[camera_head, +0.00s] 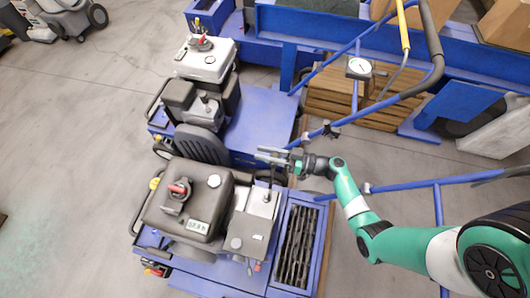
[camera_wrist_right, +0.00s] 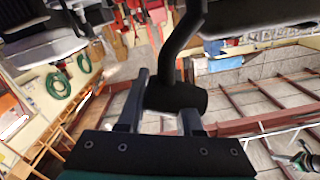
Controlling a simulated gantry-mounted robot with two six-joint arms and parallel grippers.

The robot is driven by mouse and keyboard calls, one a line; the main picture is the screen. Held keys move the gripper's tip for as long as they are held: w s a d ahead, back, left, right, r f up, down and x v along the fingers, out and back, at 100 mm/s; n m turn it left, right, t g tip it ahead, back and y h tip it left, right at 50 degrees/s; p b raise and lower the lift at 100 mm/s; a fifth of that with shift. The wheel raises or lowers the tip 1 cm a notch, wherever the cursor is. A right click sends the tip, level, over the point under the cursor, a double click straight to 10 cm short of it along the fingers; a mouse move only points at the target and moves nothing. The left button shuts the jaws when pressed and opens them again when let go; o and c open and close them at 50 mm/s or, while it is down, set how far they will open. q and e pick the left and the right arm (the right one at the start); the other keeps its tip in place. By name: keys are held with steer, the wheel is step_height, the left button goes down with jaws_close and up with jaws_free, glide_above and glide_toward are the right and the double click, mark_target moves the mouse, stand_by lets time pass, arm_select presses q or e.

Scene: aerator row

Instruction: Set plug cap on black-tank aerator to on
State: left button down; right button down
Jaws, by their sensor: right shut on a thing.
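The black-tank aerator (camera_head: 195,205) stands at the lower left in the head view, with a black fuel tank on a blue frame. My right gripper (camera_head: 272,156) is above the back right part of its engine. In the wrist view, my right gripper (camera_wrist_right: 160,115) has its two fingers on either side of a black cylindrical piece, apparently the plug cap (camera_wrist_right: 175,97), and is shut on it. A thick black lead (camera_wrist_right: 180,45) runs up from this piece. The spark plug cannot be made out. My left gripper is not in view.
A second aerator with a white tank (camera_head: 205,62) stands just behind. Blue handlebars (camera_head: 380,187) pass close to my right arm. A slotted grille (camera_head: 297,245) is right of the engine. Wooden pallets (camera_head: 345,95) lie at the back. Open floor (camera_head: 75,150) is at the left.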

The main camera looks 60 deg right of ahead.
stand_by(0.9)
steer(key=shift+s+a+r+n+p, duration=0.15)
steer(key=shift+s+a+n+p, duration=0.1)
steer(key=shift+a+n+p, duration=0.65)
steer(key=shift+s+a+r+n+p, duration=0.1)
steer(key=shift+s+a+n+p, duration=0.25)
steer(key=shift+n+p, duration=0.8)
steer(key=shift+s+a+r+n+p, duration=0.15)
steer(key=shift+a+n+p, duration=0.55)
steer(key=shift+n, duration=0.75)
steer(key=shift+a, duration=0.15)
steer(key=c, duration=0.6)
jaws_free()
steer(key=shift+o, duration=0.2)
steer(key=shift+r, duration=0.1)
